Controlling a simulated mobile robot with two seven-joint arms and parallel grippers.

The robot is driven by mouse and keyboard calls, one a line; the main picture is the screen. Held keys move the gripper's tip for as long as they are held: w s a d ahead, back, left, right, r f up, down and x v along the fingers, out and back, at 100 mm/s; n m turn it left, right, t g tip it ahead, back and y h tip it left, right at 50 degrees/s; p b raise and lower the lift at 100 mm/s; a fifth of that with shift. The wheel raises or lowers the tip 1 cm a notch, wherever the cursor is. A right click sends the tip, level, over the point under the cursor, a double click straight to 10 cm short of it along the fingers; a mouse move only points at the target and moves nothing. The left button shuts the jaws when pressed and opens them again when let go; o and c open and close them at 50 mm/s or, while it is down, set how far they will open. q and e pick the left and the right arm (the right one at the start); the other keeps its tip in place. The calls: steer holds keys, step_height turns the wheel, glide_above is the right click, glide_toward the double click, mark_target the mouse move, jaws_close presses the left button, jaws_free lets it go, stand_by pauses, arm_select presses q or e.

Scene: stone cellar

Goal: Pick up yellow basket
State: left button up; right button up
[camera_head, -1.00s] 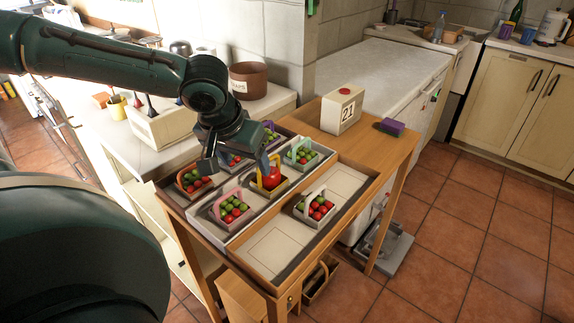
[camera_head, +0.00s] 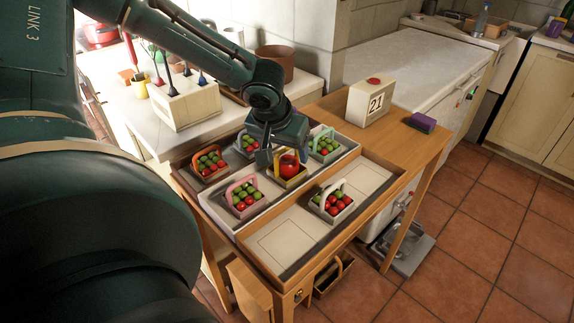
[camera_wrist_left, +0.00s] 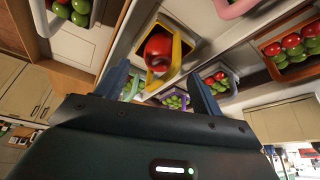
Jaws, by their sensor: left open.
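The yellow basket (camera_head: 300,181) stands in the tray with a large red item in it. In the left wrist view the yellow basket (camera_wrist_left: 177,55) lies just past the fingertips, near their middle. My left gripper (camera_head: 282,154) is open and empty, just above and behind the yellow basket in the head view. Its two fingers spread at either side in the left wrist view (camera_wrist_left: 161,88). I cannot tell whether a finger touches the basket. The gripper partly covers the purple-handled basket (camera_head: 246,148). My right gripper is not in view.
Orange (camera_head: 208,165), pink (camera_head: 242,198) and mint (camera_head: 325,146) baskets with red and green items stand close around. A white basket (camera_head: 332,203) stands in the front tray section (camera_head: 283,241), which has bare outlined spots.

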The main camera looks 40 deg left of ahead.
mark_target(286, 160)
arm_select(q)
steer(key=x, duration=0.3)
steer(key=shift+a+f, duration=0.1)
steer(key=c, duration=1.2)
steer(key=shift+o, duration=0.2)
